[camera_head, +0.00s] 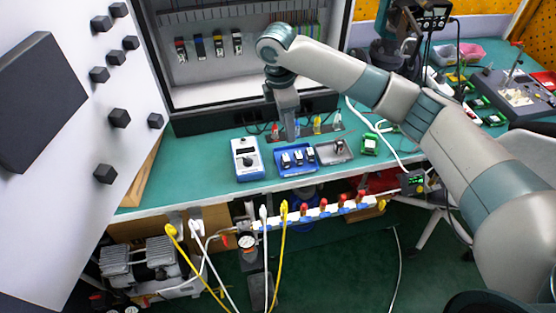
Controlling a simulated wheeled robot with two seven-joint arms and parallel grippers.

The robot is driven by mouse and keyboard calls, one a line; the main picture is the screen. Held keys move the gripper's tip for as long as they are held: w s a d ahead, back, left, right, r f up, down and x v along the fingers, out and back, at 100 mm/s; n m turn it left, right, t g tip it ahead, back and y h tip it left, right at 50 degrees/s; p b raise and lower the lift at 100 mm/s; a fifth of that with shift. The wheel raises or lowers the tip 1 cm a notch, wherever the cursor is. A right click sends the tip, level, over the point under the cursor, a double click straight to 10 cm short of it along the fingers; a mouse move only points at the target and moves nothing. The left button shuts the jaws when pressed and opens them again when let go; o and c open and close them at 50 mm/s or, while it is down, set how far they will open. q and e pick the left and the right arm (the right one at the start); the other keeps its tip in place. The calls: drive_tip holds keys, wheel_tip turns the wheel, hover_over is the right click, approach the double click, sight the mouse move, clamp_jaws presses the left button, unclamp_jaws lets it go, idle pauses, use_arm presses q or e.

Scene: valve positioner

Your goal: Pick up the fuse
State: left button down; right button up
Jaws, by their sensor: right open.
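My right gripper (291,136) points down above the back edge of a small blue tray (281,172) on the green bench. It is open, and I see nothing held in it. The blue tray holds several small dark-and-white blocks (298,158), which may be fuses; they are too small to tell for sure. Several similar coloured modules (218,44) sit in a row inside the open cabinet behind. The gripper hides part of the bench behind the tray. My left gripper is not in view.
A blue-and-white meter (247,159) stands left of the blue tray, and a grey tray (335,152) with small metal parts lies to its right. A green block (370,145) is farther right. The cabinet's lower edge (250,115) rises close behind the gripper. The bench at left is clear.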

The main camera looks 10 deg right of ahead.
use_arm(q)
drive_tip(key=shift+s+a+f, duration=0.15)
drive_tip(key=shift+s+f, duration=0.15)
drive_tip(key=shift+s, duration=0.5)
use_arm(e)
drive_tip(key=shift+w+d+r, duration=0.3)
drive_tip(key=shift+d+r, duration=0.1)
drive_tip(key=shift+r, duration=0.15)
drive_tip(key=shift+w+d+r, duration=0.25)
drive_tip(key=shift+d+r, duration=0.1)
drive_tip(key=shift+r, duration=0.2)
drive_tip(key=p, duration=0.4)
hover_over(298, 155)
drive_tip(key=a, duration=0.1)
wheel_tip(298, 155, down, 11)
drive_tip(key=shift+f, duration=0.2)
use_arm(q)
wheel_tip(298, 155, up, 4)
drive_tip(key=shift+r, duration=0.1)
use_arm(e)
drive_tip(key=shift+f, duration=0.35)
